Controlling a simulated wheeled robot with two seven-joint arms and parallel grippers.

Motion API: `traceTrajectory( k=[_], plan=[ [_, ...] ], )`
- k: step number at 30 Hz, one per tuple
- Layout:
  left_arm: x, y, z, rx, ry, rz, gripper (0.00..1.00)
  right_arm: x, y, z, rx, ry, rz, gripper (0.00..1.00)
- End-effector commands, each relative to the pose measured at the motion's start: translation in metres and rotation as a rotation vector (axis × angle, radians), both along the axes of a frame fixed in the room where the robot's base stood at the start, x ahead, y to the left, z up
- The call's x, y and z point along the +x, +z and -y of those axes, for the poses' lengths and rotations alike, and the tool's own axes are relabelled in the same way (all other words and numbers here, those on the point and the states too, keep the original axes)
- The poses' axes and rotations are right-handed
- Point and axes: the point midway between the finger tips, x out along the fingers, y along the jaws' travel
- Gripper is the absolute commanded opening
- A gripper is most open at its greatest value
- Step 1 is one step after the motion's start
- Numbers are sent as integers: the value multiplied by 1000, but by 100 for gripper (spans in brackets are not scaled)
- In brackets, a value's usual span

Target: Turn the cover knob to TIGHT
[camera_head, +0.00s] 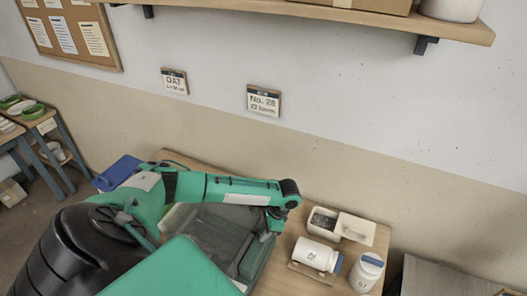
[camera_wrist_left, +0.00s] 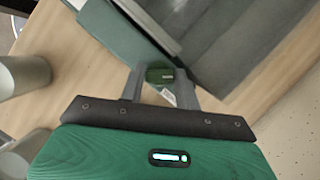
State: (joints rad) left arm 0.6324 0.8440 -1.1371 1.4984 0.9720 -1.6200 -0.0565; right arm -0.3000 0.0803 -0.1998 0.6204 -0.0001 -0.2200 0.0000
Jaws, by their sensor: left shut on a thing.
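The cover knob (camera_wrist_left: 160,75) is a small green knob with a tiny label, too small to read. In the left wrist view it sits between the two grey fingers of my left gripper (camera_wrist_left: 161,86), which is shut on it. The grey-green machine with its cover (camera_wrist_left: 245,40) lies just beyond the fingers. In the head view the machine (camera_head: 218,232) stands on the wooden table, partly behind my green left arm. The knob is hidden there, so its setting cannot be told. My right gripper is not in view.
Right of the machine are a white jar lying on its side (camera_head: 316,254), an upright blue-lidded jar (camera_head: 366,272) and an open white container (camera_head: 323,224). A grey cylinder (camera_wrist_left: 22,76) stands left in the left wrist view. A shelf (camera_head: 300,9) hangs above.

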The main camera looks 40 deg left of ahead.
Motion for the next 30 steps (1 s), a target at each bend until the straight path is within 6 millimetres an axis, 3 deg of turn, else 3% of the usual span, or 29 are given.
traceTrajectory(
  k=[4,5,7,20,30],
  plan=[
    [1,0,0,-1,0,1,10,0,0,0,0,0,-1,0],
    [1,0,0,-1,0,1,39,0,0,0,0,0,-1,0],
    [1,0,0,-1,0,1,52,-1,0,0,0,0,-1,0],
    [4,8,3,0,1,2,53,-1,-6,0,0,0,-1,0],
    [27,74,21,-2,-2,6,53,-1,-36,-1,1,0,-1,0]
  ],
)
